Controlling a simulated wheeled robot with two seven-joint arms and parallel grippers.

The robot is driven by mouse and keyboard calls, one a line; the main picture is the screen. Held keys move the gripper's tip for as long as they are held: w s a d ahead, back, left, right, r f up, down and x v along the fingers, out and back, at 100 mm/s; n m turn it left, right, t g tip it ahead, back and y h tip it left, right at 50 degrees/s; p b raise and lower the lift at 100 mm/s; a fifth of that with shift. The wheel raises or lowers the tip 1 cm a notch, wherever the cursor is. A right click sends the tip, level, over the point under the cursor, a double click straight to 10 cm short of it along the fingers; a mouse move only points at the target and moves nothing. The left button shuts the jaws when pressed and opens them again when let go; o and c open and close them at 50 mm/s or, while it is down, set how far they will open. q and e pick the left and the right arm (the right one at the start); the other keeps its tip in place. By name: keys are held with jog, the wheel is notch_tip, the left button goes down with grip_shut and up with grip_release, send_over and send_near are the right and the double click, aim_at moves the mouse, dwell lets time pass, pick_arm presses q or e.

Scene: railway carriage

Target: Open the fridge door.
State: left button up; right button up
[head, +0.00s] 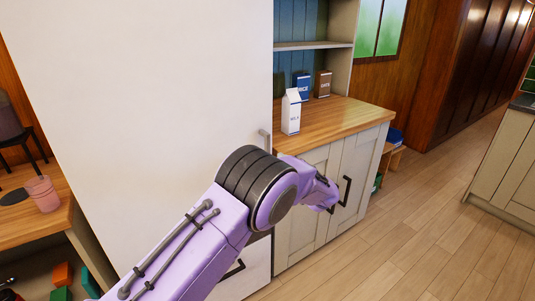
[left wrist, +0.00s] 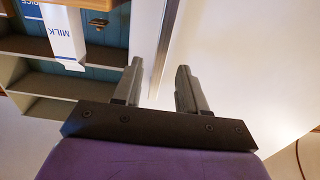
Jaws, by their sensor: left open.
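The fridge (head: 150,80) is a tall white unit filling the left middle of the head view, and its door looks shut. A grey vertical handle (head: 265,140) shows at the door's right edge, its lower part hidden behind my left arm. In the left wrist view, my left gripper (left wrist: 160,66) is open with its two fingers apart. The white door face (left wrist: 235,60) lies on the right there, and a pale grey upright strip, perhaps the handle or door edge, runs between the fingers. I cannot tell whether they touch it. My left fingers are hidden in the head view.
A wooden counter (head: 330,115) over beige cupboards adjoins the fridge on the right, with a milk carton (head: 291,112) on it. A wooden shelf with a pink cup (head: 43,194) stands at the left. The floor (head: 430,230) at the right is clear.

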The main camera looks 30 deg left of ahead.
pick_arm(q)
jog(key=x, duration=0.5)
jog(key=shift+w+a+f, duration=0.1)
jog(key=shift+w+a, duration=0.05)
jog(key=shift+a, duration=0.2)
grip_shut()
jog(key=shift+d+p, duration=0.1)
jog(key=shift+p, duration=0.2)
